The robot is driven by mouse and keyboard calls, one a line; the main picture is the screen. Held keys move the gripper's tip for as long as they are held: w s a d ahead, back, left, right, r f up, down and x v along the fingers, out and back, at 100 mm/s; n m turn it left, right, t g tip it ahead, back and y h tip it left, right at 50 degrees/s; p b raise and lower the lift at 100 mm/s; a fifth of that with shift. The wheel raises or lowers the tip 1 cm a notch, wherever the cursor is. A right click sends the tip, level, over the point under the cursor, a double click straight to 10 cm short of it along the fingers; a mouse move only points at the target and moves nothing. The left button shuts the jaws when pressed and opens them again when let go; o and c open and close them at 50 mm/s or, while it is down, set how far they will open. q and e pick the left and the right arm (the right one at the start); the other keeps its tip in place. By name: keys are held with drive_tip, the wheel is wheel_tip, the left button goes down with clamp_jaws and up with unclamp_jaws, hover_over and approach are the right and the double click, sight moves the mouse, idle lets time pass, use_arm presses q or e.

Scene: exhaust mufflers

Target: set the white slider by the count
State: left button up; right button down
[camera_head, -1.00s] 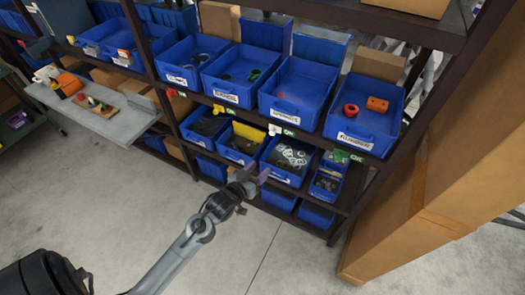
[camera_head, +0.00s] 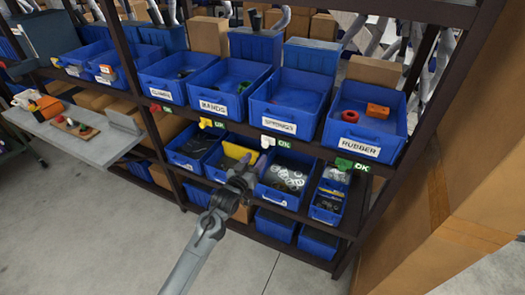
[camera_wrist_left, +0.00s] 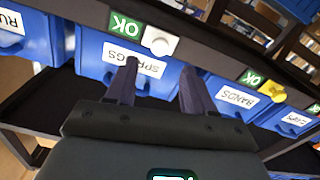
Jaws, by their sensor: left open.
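The white slider (camera_head: 268,141) sits on the shelf edge below the bin labelled SPRINGS (camera_head: 293,96), left of a green OK mark (camera_head: 284,144). That bin looks nearly empty from here; small contents cannot be told. My left gripper (camera_head: 245,168) is open and empty, below and left of the slider in the head view. In the left wrist view, which is upside down, its two fingers (camera_wrist_left: 159,68) are apart, and the white slider (camera_wrist_left: 160,40) shows as a round knob beyond them, between their lines. No contact is visible. My right gripper is out of view.
Yellow (camera_head: 206,123), red (camera_head: 155,108) and green (camera_head: 343,164) sliders sit along the same edge. The RUBBER bin (camera_head: 359,149) holds a red ring and an orange block. Lower bins hold rings and small parts. A large cardboard box (camera_head: 440,215) stands at right.

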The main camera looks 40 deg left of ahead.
sight(265, 146)
use_arm(q)
drive_tip(key=shift+b+x, duration=0.45)
drive_tip(key=shift+x, duration=3)
drive_tip(key=shift+c, duration=0.3)
clamp_jaws()
drive_tip(key=shift+d, duration=0.15)
